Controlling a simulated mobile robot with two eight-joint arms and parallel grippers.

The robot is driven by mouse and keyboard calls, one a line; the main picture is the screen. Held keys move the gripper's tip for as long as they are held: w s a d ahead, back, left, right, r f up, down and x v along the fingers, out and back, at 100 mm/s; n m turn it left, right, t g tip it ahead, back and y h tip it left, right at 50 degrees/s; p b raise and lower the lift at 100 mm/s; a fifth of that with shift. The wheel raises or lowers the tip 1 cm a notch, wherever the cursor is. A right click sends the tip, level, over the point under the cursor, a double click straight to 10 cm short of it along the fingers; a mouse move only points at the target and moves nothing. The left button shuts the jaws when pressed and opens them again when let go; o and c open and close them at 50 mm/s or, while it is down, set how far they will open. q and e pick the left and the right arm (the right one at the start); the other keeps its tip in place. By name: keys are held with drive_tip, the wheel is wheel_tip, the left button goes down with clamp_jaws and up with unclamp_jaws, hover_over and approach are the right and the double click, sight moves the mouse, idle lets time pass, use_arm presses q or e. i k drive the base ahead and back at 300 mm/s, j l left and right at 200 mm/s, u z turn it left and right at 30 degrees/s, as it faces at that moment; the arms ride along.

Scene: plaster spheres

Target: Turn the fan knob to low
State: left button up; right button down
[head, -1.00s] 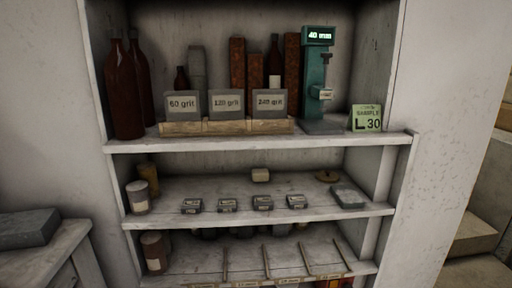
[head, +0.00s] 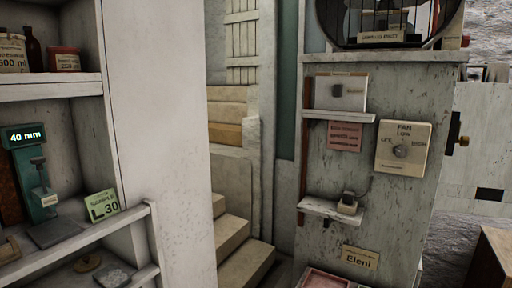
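The fan knob (head: 401,151) is a small round grey knob on a cream plate (head: 403,136) fixed to the worn white panel at the right. The plate has the word FAN at its top, LOW below it, and smaller labels at the left and right of the knob. The knob's exact pointing direction is too small to tell. Neither of my grippers is in the head view.
A small ledge (head: 331,209) with a device sticks out below the plate, and a shelf (head: 339,116) is to its left. Stairs (head: 232,237) lie between the panel and the left shelving (head: 93,238). A caged round unit (head: 388,17) sits above.

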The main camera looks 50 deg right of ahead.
sight(401, 151)
drive_tip(key=z, duration=2.9)
